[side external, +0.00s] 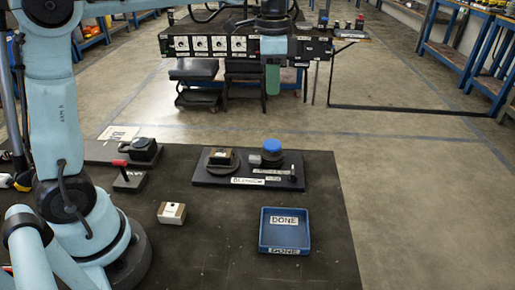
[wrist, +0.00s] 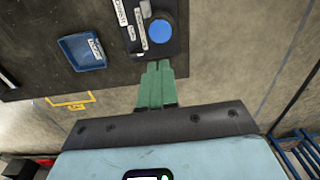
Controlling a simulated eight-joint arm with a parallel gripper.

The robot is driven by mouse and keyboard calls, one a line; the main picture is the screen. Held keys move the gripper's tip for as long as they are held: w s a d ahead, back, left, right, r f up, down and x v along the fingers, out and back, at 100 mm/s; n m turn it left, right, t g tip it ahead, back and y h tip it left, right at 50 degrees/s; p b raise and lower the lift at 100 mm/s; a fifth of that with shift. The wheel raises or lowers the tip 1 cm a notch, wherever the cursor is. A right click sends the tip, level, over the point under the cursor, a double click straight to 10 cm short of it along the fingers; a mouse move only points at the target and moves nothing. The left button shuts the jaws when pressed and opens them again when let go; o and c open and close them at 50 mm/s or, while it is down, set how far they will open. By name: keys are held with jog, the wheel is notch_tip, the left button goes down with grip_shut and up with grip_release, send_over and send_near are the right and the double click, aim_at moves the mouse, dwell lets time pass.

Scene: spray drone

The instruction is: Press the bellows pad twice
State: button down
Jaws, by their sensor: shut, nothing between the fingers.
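The bellows pad (side external: 272,147) is a dark round body with a blue top. It stands on a black base board (side external: 212,180) on the dark table. In the wrist view its blue top (wrist: 161,31) lies just ahead of my fingertips. My gripper (side external: 272,92) has green fingers pointing down, high above the pad and apart from it. In the wrist view my gripper (wrist: 160,64) shows its two green fingers together, with nothing between them.
The base board also carries a dark round part with a box on it (side external: 221,157) and a small upright post (side external: 293,174). A blue DONE tray (side external: 262,240), a small box (side external: 172,213) and a red-handled part (side external: 128,178) are on the table.

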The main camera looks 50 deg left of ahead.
aim_at(272, 143)
jog(key=shift+w, duration=0.35)
jog(key=shift+f, duration=0.15)
notch_tip(272, 143, down, 14)
jog(key=shift+r, duration=0.1)
dwell(0.6)
jog(key=shift+f, duration=1.05)
notch_tip(272, 143, up, 14)
jog(key=shift+r, duration=0.2)
dwell(1.0)
jog(key=shift+r, duration=0.85)
